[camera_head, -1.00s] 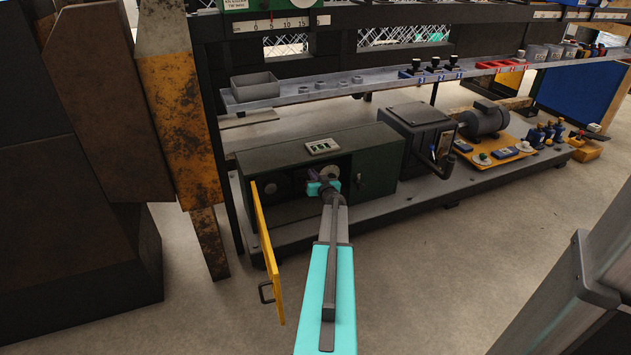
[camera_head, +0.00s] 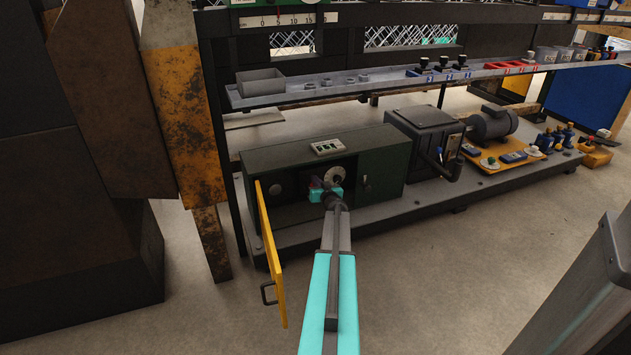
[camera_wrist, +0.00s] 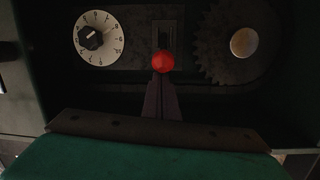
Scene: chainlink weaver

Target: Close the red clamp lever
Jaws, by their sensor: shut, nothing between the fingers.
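The red round knob of the clamp lever (camera_wrist: 163,61) stands in front of a dark slotted plate inside the cabinet in the wrist view. My gripper (camera_wrist: 160,80) is shut and empty, its dark purple fingers pointing at the knob from just below it in the picture. The tips appear close to the knob; I cannot tell whether they touch it. In the head view my gripper (camera_head: 318,185) reaches into the open bay of the green cabinet (camera_head: 380,170). There the arm and gripper mostly hide the lever.
A white dial (camera_wrist: 103,50) with a black knob is left of the lever, and a dark toothed wheel (camera_wrist: 215,50) is right. The open yellow door (camera_head: 270,255) stands left of my arm. A metal shelf (camera_head: 390,84) runs above the cabinet.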

